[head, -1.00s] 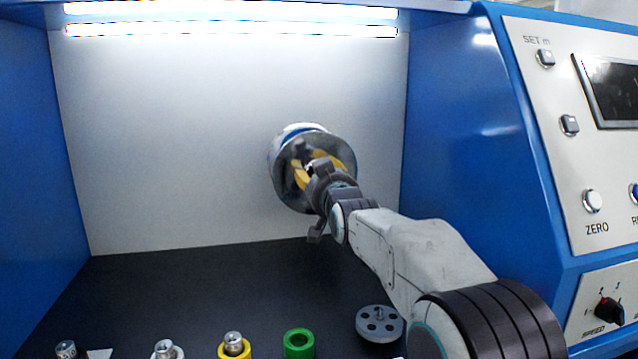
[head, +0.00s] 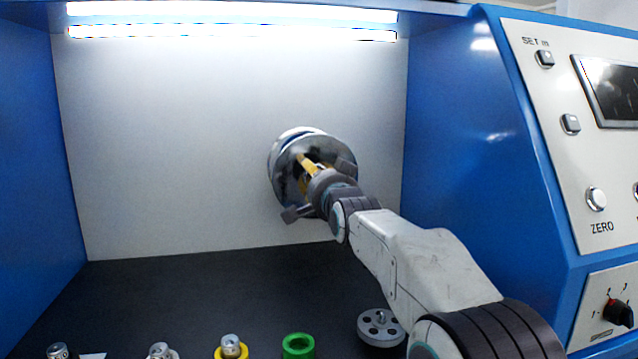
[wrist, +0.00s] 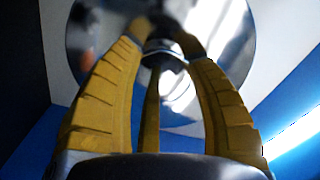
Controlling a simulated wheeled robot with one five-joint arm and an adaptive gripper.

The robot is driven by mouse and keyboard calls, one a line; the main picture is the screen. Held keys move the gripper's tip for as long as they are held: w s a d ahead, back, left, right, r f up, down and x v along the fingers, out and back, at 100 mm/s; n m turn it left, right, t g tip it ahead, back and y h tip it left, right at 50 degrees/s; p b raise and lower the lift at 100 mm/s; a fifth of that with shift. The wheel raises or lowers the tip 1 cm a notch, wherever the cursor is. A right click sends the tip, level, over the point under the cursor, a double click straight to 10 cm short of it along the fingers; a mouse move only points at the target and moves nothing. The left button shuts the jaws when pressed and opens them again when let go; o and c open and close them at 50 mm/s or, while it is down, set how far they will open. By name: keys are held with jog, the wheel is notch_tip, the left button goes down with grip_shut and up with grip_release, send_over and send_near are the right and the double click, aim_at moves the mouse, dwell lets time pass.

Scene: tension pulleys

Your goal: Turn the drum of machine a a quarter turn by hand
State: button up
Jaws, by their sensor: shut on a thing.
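The drum (head: 290,166) is a shiny metal disc with a blue band behind it, mounted on the white back wall of the blue cabinet. It also fills the upper part of the wrist view (wrist: 90,45). My gripper (head: 303,160) is at the drum's face, and its yellow fingers reach to the middle. In the wrist view my gripper's fingers (wrist: 162,38) close around a dark and metal knob-like part (wrist: 160,48) at the drum's centre. The fingertips partly hide that part, and my wrist covers the drum's lower right in the head view.
A grey wheel with holes (head: 381,326), a green ring (head: 298,346), a yellow-based part (head: 231,348) and other small metal parts line the dark floor's front. The control panel (head: 560,150) with buttons and a speed knob (head: 618,312) is at the right. The floor's middle is clear.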

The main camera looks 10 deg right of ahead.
jog(key=shift+r+m, duration=0.4)
jog(key=o, duration=1.3)
jog(key=shift+f, duration=0.25)
jog(key=shift+c, duration=0.2)
jog(key=s, duration=1.2)
